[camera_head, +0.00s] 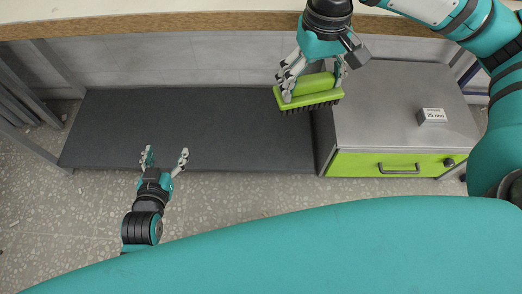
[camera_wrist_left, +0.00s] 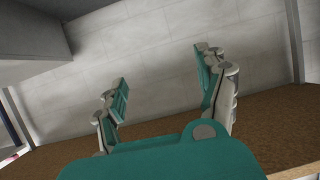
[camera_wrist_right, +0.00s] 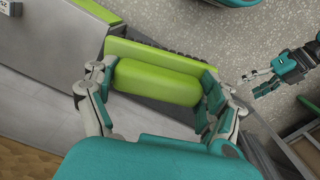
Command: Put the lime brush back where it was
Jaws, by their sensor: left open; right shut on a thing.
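The lime brush (camera_head: 309,91) has a green block body and dark bristles pointing down. My right gripper (camera_head: 312,77) is shut on it and holds it above the right end of the dark grey shelf (camera_head: 200,128), beside the metal cabinet. The right wrist view shows the brush (camera_wrist_right: 158,83) between the fingers of my right gripper (camera_wrist_right: 155,92). My left gripper (camera_head: 164,158) is open and empty near the front edge of the shelf, on the left. In the left wrist view my left gripper (camera_wrist_left: 163,90) has nothing between its spread fingers.
A metal cabinet (camera_head: 385,90) with a lime drawer front (camera_head: 350,163) and a handle stands right of the shelf. A small labelled block (camera_head: 432,117) is on its top. A wooden-edged surface (camera_head: 150,25) runs along the back. The visible dark shelf is bare.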

